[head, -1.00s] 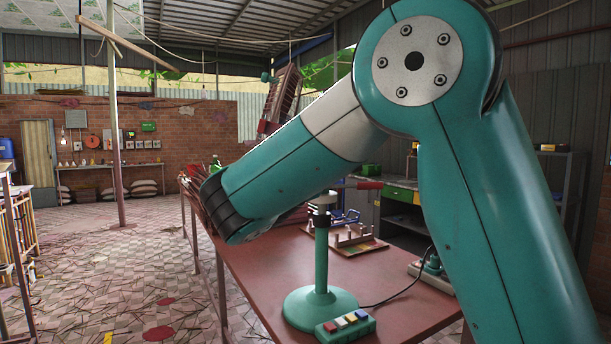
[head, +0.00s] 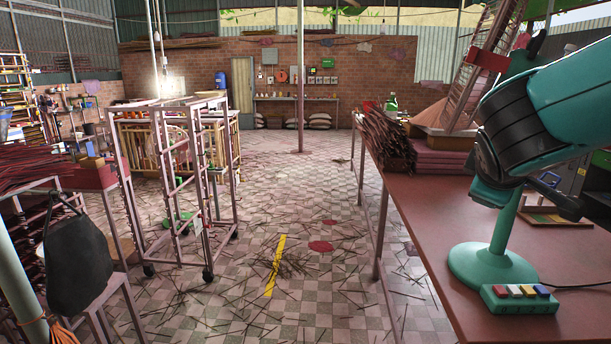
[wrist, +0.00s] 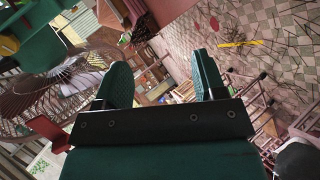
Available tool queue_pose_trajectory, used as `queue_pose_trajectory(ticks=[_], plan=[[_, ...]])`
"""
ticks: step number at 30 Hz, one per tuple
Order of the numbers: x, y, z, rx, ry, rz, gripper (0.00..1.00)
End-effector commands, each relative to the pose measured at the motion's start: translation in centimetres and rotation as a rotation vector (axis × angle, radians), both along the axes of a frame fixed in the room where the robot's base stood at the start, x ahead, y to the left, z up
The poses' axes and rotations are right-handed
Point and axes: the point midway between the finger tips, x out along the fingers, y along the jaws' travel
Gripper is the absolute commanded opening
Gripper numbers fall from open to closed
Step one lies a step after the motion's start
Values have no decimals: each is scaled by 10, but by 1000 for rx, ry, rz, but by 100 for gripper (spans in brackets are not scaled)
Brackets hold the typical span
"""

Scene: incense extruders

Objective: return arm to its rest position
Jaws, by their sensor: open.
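My teal arm reaches in from the right edge of the head view, above the reddish-brown table (head: 425,235). Its black-banded wrist joint is near the green fan stand (head: 492,262); whether they touch cannot be told. My gripper (wrist: 162,68) shows in the wrist view with its two teal fingers apart. Nothing is between them; the floor and far furniture show through the gap. The fan's wire cage (wrist: 55,85) is just left of the fingers in the wrist view. In the head view my arm hides most of the fan's upper part.
Incense bundles (head: 388,140) lie at the table's far left edge. A wheeled metal rack (head: 180,190) stands left of the aisle, and a black bag-like thing (head: 78,265) is at lower left. The tiled floor between is open, with scattered sticks and a yellow stripe (head: 275,265).

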Motion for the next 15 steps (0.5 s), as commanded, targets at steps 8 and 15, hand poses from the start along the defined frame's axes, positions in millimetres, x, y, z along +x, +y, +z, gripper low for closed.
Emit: queue_pose_trajectory(ticks=[8,15], plan=[[-134,122,-77,751,444,30,64],[-238,171,-82,955,780,12,64]])
